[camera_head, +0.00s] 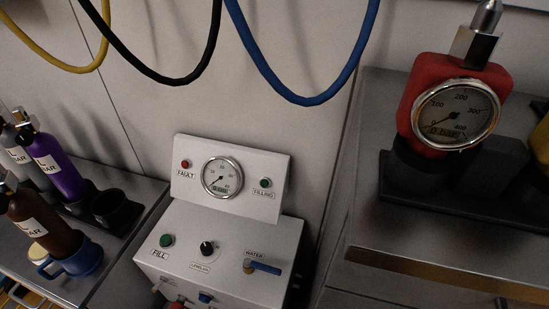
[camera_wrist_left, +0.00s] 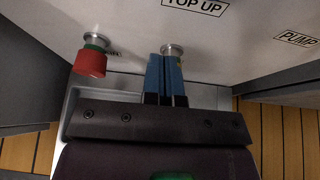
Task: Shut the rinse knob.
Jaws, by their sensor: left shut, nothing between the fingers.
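My left gripper (camera_wrist_left: 167,60) shows in the left wrist view as two blue fingers side by side, shut and empty. Its tips are in front of a metal knob stem (camera_wrist_left: 173,48) on the pale panel face, below a "TOP UP" label; whether they touch it I cannot tell. A red knob (camera_wrist_left: 90,62) with a green collar stands out from the panel to the left of the fingers. Its label is mostly hidden. No readable label says rinse, so I cannot tell which knob that is. In the head view a blue knob (camera_head: 206,297) and a red knob (camera_head: 177,304) show at the bottom edge.
The panel box (camera_head: 222,238) carries a green fill button (camera_head: 167,240), a black selector (camera_head: 207,248), a blue-handled water lever (camera_head: 264,267) and a gauge (camera_head: 222,177). Cylinders stand on the left bench. A red gauge unit (camera_head: 449,105) stands on the right bench. Hoses hang above.

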